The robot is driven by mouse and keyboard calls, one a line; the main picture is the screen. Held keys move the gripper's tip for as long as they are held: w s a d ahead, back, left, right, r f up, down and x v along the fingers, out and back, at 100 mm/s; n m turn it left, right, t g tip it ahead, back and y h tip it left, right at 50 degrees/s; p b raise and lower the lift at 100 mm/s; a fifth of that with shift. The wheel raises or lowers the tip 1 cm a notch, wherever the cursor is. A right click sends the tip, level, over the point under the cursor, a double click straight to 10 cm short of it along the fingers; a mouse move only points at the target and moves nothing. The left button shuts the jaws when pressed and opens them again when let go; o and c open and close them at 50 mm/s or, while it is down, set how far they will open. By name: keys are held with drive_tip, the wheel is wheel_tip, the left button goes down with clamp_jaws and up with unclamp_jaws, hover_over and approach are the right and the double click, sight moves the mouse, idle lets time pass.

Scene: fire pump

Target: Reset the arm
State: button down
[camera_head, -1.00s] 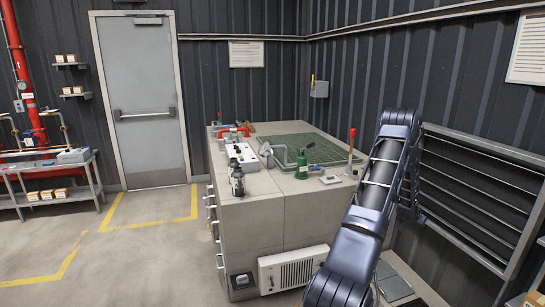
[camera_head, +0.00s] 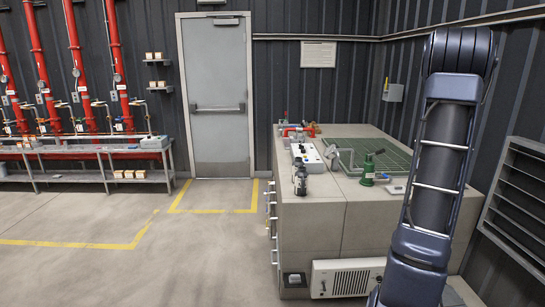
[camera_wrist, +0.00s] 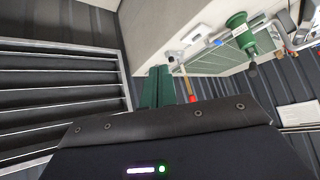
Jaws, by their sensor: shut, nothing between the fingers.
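My arm (camera_head: 437,170) stands nearly upright on the right side of the head view, and its hand end is out of that view. In the wrist view my gripper (camera_wrist: 158,72) shows as two green fingers held together, with nothing between them. They point toward the wall and the workbench (camera_wrist: 160,30), which appears tilted. A lever with a red end (camera_wrist: 191,97) shows just beyond the fingers; I cannot tell the exact gap.
The workbench (camera_head: 310,215) carries a green flask-like part (camera_head: 368,172), a white panel and pipes. A slatted rack (camera_head: 518,195) is close on the right. A grey door (camera_head: 217,100) and red pipes (camera_head: 82,75) stand behind. The floor (camera_head: 150,270) at left is clear.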

drive_tip(key=s+a+r+n+y, duration=0.15)
drive_tip(key=s+a+r, duration=0.25)
drive_tip(key=a, duration=0.5)
drive_tip(key=s+a+r+n+y, duration=0.15)
drive_tip(key=s+a+r, duration=0.25)
drive_tip(key=a, duration=0.5)
drive_tip(key=s+a+r+n+y, duration=0.1)
drive_tip(key=s+a+r+n, duration=0.2)
drive_tip(key=a, duration=0.6)
drive_tip(key=s+a+n+g, duration=0.1)
drive_tip(key=s+a, duration=0.5)
drive_tip(key=s, duration=0.4)
drive_tip(key=s+a+n+g+y, duration=0.1)
drive_tip(key=s+a, duration=0.6)
drive_tip(key=s, duration=0.4)
drive_tip(key=shift+s+r+n, duration=0.2)
drive_tip(key=shift+r+n, duration=0.2)
drive_tip(key=shift+r, duration=0.05)
